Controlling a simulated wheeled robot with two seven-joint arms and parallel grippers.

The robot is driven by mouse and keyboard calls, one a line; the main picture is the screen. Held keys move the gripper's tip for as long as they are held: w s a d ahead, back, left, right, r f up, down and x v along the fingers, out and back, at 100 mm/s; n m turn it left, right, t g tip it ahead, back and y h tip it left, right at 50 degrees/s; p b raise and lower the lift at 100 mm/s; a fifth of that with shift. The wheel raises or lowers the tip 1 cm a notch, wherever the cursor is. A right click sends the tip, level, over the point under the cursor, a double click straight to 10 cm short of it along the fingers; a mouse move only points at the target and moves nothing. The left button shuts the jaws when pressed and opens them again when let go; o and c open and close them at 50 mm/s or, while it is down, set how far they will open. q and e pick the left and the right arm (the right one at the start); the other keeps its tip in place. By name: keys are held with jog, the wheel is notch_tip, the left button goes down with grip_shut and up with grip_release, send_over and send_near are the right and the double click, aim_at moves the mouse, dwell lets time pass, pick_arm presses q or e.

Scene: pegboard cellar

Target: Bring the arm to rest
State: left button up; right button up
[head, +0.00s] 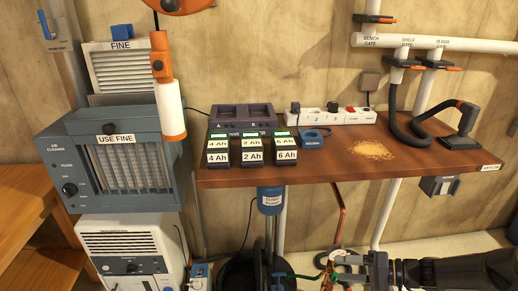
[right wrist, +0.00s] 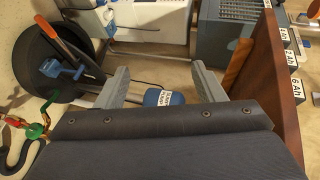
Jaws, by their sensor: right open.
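My right gripper (head: 338,267) shows at the bottom right of the head view, below the front of the wooden bench (head: 330,176). Its dark arm comes in from the right edge. In the right wrist view the two grey fingers (right wrist: 157,80) stand wide apart with nothing between them. Beyond them, lower down, a blue sump pump (right wrist: 163,97) shows. My left gripper is in neither view.
Three labelled batteries (head: 252,152) stand on the bench beside a charger, a power strip (head: 333,116) and a sawdust pile (head: 374,149). A black hose (head: 405,135) hangs at the right. An air cleaner (head: 113,165) stands left. Below are a black round tub (right wrist: 52,62) and pipes.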

jog(key=s+a+r+n+g+h, duration=0.25)
jog(key=s+a+r+h, duration=0.2)
jog(key=s+r, duration=0.65)
jog(key=s+d+r+t+h, duration=0.1)
jog(key=s+h, duration=0.2)
jog(key=s, duration=0.3)
jog(key=s+r+t+h, duration=0.1)
jog(key=s+t+h, duration=0.1)
jog(key=s, duration=0.4)
notch_tip(320, 180, up, 20)
jog(key=p, duration=2)
jog(key=shift+d+m, duration=0.25)
jog(key=shift+m, duration=0.2)
jog(key=shift+h, duration=0.25)
